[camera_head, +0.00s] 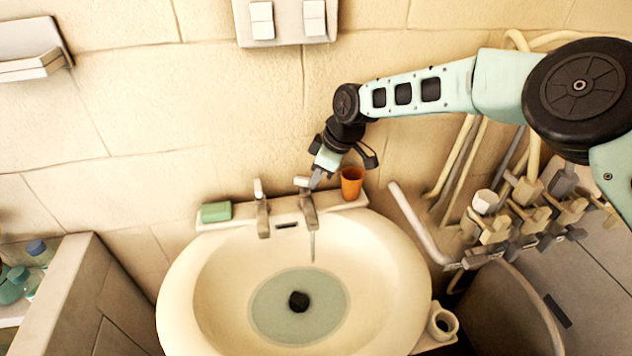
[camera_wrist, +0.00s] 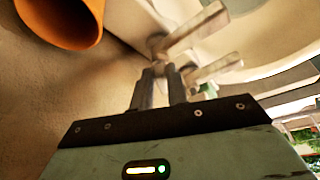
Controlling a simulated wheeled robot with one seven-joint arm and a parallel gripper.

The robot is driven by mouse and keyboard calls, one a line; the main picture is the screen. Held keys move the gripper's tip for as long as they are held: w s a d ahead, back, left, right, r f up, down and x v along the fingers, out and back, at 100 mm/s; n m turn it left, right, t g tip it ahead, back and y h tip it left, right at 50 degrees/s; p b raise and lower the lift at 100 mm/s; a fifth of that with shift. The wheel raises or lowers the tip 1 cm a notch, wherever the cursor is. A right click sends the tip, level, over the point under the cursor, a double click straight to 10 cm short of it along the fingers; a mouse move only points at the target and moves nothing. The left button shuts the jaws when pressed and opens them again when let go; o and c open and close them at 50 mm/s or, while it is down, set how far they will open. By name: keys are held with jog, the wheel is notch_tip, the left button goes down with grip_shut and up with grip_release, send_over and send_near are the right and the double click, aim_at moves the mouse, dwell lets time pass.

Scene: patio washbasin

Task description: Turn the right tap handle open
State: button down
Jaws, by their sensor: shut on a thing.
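The right tap (camera_head: 309,214) stands on the back ledge of the cream basin (camera_head: 180,290), and a thin stream falls below its spout. Its pale handle (camera_head: 301,182) shows beside my gripper (camera_head: 315,184), which comes down from above right and is shut on this handle. In the wrist view, the fingers of my gripper (camera_wrist: 160,78) reach to the top of the right tap (camera_wrist: 198,30) and partly hide the handle. The left tap (camera_head: 262,215) stands apart, with its own upright handle; it also shows in the wrist view (camera_wrist: 218,70).
An orange cup (camera_head: 352,183) stands close to the right of my gripper; it also shows in the wrist view (camera_wrist: 62,18). Green soap (camera_head: 216,211) lies at the ledge's left end. A black plug (camera_head: 299,301) lies in the water. Pipes and valves (camera_head: 520,215) are at right.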

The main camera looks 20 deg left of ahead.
jog(key=shift+w+n, duration=0.2)
jog(key=shift+n, duration=0.4)
jog(key=c, duration=1.4)
grip_release()
jog(key=shift+b, duration=0.3)
jog(key=b+v, duration=0.1)
jog(key=v, duration=0.4)
jog(key=b+v, duration=0.1)
jog(key=v, duration=0.5)
jog(key=b+v, duration=0.1)
jog(key=v, duration=0.5)
jog(key=shift+w+r+b, duration=0.25)
jog(key=shift+b, duration=0.05)
jog(key=shift+o, duration=0.4)
